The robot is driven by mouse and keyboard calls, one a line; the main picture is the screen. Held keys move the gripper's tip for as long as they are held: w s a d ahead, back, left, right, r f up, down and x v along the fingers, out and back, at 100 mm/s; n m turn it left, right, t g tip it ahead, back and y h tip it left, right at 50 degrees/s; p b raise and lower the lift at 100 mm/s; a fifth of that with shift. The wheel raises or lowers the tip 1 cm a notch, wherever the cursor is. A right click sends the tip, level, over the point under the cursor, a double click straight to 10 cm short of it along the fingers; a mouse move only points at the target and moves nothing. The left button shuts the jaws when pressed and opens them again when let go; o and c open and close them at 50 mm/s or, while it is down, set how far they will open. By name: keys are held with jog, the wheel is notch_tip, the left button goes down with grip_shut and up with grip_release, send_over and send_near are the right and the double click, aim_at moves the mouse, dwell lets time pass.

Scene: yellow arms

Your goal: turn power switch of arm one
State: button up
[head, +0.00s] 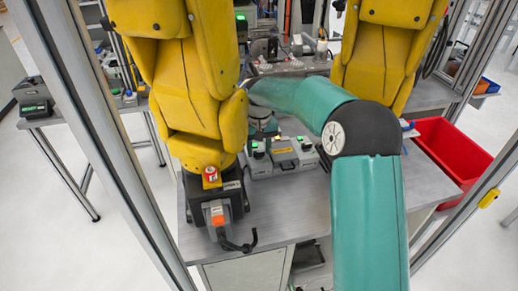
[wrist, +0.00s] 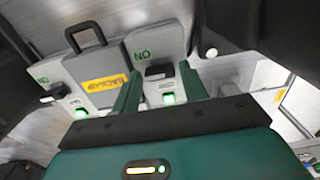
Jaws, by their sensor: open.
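Two grey switch boxes stand on the metal table, both marked "NO" in the wrist view. The right box (wrist: 155,45) has a black switch (wrist: 158,71) and a lit green light. The left box (wrist: 45,80) has a dark switch (wrist: 56,91) and green light. Which belongs to arm one I cannot tell. Between them is a grey case (wrist: 101,69) with a black handle and yellow label. My gripper (wrist: 160,70) is open and empty, its green fingers appearing on either side of the right box's switch; contact cannot be told. In the head view my arm partly hides the boxes.
Two large yellow arms, left (head: 185,90) and right (head: 385,45), stand close around my arm. A red bin (head: 450,150) is at the right. Metal frame posts (head: 100,120) border the cell. The table's front part (head: 290,215) is mostly clear.

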jog(key=shift+w+f, duration=0.1)
jog(key=shift+f, duration=0.15)
jog(key=shift+c, duration=0.4)
jog(key=c, duration=0.6)
